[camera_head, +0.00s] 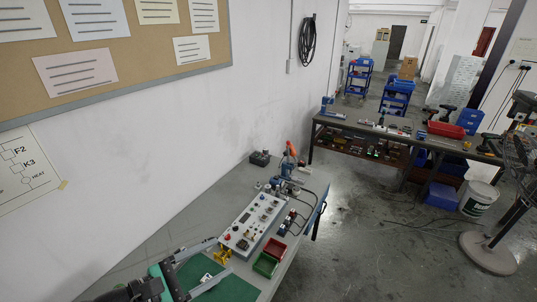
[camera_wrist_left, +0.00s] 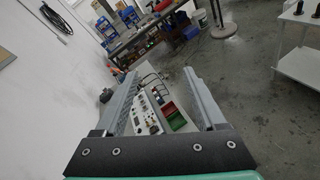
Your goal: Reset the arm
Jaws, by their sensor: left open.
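My left gripper (camera_head: 222,256) is at the bottom of the head view, over the near end of the grey workbench (camera_head: 160,238). Its two grey fingers are spread apart with nothing between them. In the left wrist view the open fingers (camera_wrist_left: 160,76) frame the bench from both sides. The white control panel (camera_head: 253,222) of the plate processor, with buttons and knobs, lies on the bench beyond the fingers. It also shows between the fingers in the wrist view (camera_wrist_left: 147,112). My right gripper is in neither view.
A red tray (camera_head: 274,247) and a green tray (camera_head: 265,265) sit right of the fingers. A green mat (camera_head: 232,289) lies below them. A yellow part (camera_head: 222,256) stands by the panel. The wall with a corkboard (camera_head: 150,62) borders the bench at left. Open floor (camera_head: 390,240) is at right.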

